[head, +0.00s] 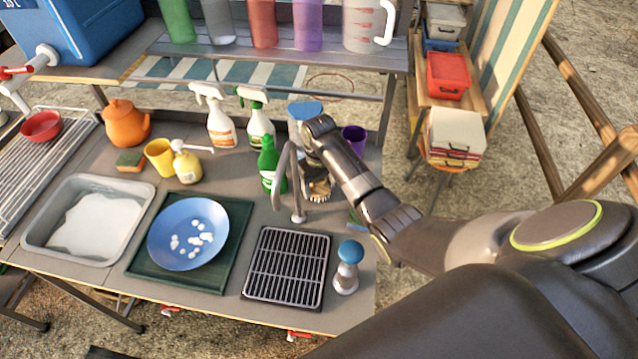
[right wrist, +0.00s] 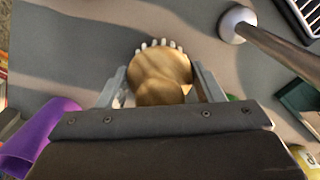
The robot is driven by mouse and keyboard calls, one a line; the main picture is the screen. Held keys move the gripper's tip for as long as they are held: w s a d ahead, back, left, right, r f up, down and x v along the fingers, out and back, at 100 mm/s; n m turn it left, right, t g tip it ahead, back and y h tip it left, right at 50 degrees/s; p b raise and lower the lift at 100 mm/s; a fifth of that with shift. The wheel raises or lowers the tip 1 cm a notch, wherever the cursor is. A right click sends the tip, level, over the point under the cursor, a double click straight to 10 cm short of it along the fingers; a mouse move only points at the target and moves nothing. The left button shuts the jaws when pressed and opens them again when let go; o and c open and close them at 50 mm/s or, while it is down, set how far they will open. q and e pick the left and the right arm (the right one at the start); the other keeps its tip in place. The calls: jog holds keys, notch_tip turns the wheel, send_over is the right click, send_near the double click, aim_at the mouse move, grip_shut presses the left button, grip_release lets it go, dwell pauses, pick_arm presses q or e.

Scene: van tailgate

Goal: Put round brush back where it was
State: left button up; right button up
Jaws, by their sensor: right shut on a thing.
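The round brush (head: 318,188), a light wooden head with pale bristles, is held in my right gripper (head: 311,165) behind the grey tap. In the right wrist view the brush (right wrist: 160,72) sits between the two fingers of my right gripper (right wrist: 161,84), with its bristles showing past the wood. The grey tabletop (right wrist: 90,60) is beyond it. I cannot tell whether the brush touches the table. My right forearm hides part of the area behind it. My left gripper is not in view.
The tap (head: 297,195) stands close left of the brush. A green bottle (head: 268,165), spray bottles (head: 220,125) and a purple cup (head: 354,138) are nearby. Bare tabletop lies between.

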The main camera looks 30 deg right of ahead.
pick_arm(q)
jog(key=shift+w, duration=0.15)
pick_arm(e)
jog(key=shift+f, duration=0.2)
jog(key=o, duration=0.8)
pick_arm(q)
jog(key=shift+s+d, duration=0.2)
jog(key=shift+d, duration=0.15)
pick_arm(e)
jog(key=shift+o, duration=0.7)
notch_tip(320, 180, up, 10)
jog(key=shift+w+f+b, duration=0.1)
jog(key=shift+f+b, duration=0.1)
jog(key=shift+b, duration=0.7)
jog(key=shift+r+p, duration=0.75)
jog(key=shift+r, duration=0.05)
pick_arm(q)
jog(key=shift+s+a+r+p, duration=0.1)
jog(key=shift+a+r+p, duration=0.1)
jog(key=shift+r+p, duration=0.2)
pick_arm(e)
jog(key=shift+r, duration=0.55)
jog(key=shift+f, duration=0.15)
